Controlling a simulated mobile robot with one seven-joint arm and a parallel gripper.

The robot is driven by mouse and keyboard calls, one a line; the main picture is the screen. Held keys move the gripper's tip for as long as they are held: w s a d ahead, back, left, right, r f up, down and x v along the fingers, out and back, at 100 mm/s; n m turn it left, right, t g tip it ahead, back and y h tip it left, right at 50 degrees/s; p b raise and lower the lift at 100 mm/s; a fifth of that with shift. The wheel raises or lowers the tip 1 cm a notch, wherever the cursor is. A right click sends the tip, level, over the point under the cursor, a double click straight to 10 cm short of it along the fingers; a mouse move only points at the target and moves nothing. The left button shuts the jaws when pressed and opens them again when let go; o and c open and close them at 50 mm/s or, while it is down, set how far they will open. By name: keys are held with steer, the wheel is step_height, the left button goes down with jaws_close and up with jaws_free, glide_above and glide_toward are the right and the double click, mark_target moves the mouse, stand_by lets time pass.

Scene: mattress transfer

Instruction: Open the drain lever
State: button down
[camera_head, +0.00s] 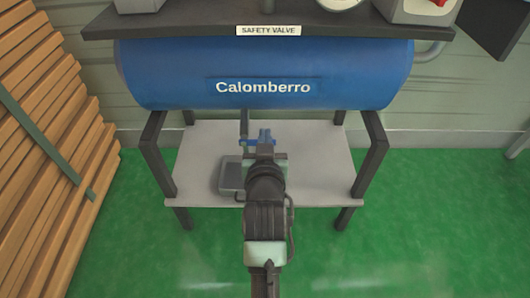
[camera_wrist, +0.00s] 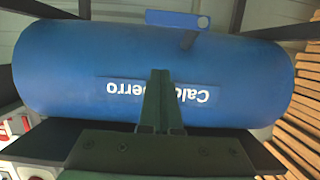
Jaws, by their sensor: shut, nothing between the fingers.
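The drain lever (camera_head: 249,143) is a small blue handle below the tank, at the foot of a short dark drain pipe (camera_head: 244,122). In the wrist view, which looks upside down, the lever (camera_wrist: 178,19) is a flat blue bar with a hole at one end, near the top edge. My gripper (camera_head: 264,148) is right by the lever in the head view and partly covers it. In the wrist view, the fingers (camera_wrist: 160,75) are together and empty, with a visible gap between their tips and the lever. Contact cannot be told from the head view.
The blue Calomberro tank (camera_head: 262,72) lies across a dark frame. A pale shelf (camera_head: 315,165) is under it, with a grey tray (camera_head: 231,176) partly behind my arm. A dark upper shelf (camera_head: 180,28) is above. Stacked planks (camera_head: 45,110) stand left; green floor is clear at right.

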steer(key=shift+w+f+b, duration=0.55)
steer(key=shift+f+b, duration=0.05)
steer(key=shift+f, duration=0.2)
steer(key=shift+w+f+b, duration=0.6)
steer(key=shift+f+b, duration=0.05)
steer(key=shift+f, duration=0.2)
steer(key=shift+w+f+b, duration=0.55)
steer(key=shift+f+b, duration=0.05)
steer(key=shift+f, duration=0.2)
